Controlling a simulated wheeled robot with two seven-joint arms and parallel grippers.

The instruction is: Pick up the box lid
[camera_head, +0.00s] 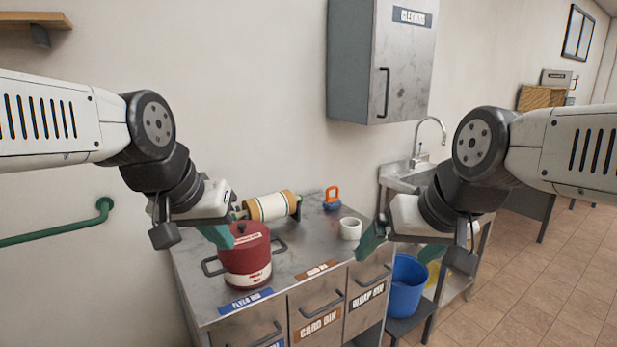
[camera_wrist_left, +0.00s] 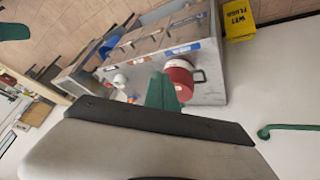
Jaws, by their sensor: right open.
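A red round container with a white band (camera_head: 247,270) stands on the metal counter. Its red lid (camera_head: 247,236) has a small knob on top and appears to be seated on it. The container also shows in the left wrist view (camera_wrist_left: 187,75). No other lid is clearly visible. My left gripper (camera_head: 218,236) is close beside the lid at its upper left. One green finger shows clearly, also in the left wrist view (camera_wrist_left: 161,92); its opening cannot be judged. My right gripper (camera_head: 400,250) is open and empty, with its green fingers apart, at the counter's right end.
On the metal counter (camera_head: 310,258), a cream roll (camera_head: 270,207) lies behind the container. A white cup (camera_head: 350,228) and a blue and orange object (camera_head: 332,198) stand to the right. A wall cabinet (camera_head: 400,65) hangs above. A blue bucket (camera_head: 408,285) stands lower right.

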